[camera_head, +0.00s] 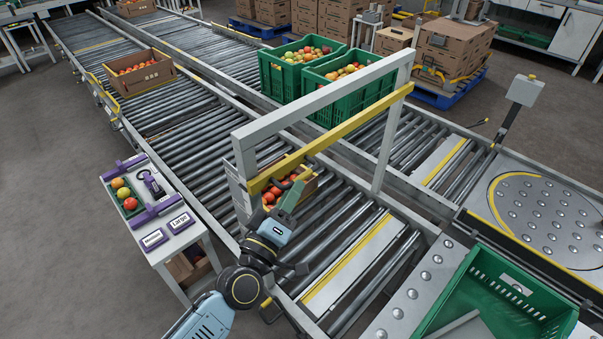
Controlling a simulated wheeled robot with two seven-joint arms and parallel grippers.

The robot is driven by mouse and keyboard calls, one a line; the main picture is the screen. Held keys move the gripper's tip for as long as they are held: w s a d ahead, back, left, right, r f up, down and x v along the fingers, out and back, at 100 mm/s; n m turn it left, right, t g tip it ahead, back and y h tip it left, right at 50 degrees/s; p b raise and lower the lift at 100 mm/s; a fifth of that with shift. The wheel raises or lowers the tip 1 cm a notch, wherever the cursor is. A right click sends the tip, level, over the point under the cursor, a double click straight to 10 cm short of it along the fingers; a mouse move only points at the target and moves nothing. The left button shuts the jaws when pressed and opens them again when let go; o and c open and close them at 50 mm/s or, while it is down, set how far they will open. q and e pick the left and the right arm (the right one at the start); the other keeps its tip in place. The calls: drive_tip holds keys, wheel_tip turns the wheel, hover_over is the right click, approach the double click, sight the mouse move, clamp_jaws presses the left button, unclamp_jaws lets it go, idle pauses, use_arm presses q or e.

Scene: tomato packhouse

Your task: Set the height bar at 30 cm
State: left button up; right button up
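The height bar (340,133) is a long yellow beam across the roller conveyor. It hangs on a grey gantry frame (310,98), below and in front of its top beam. Its left end is by the left post (243,160), and its right end is by the right post (388,140). Any height marks are too small to read. My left gripper (290,192) is just below the bar near its left end, in front of a carton of tomatoes (309,189). Whether it touches the bar, and its finger opening, cannot be told. My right gripper is not in view.
Two green crates of tomatoes (285,78) stand behind the gantry. A carton of tomatoes (155,79) is upstream at left. A small side table (160,254) with sample tomatoes stands left of the conveyor. An empty green crate (480,285) is at the lower right.

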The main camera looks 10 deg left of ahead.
sight(301, 177)
use_arm(q)
drive_tip(key=x, duration=0.5)
clamp_jaws()
idle(0.3)
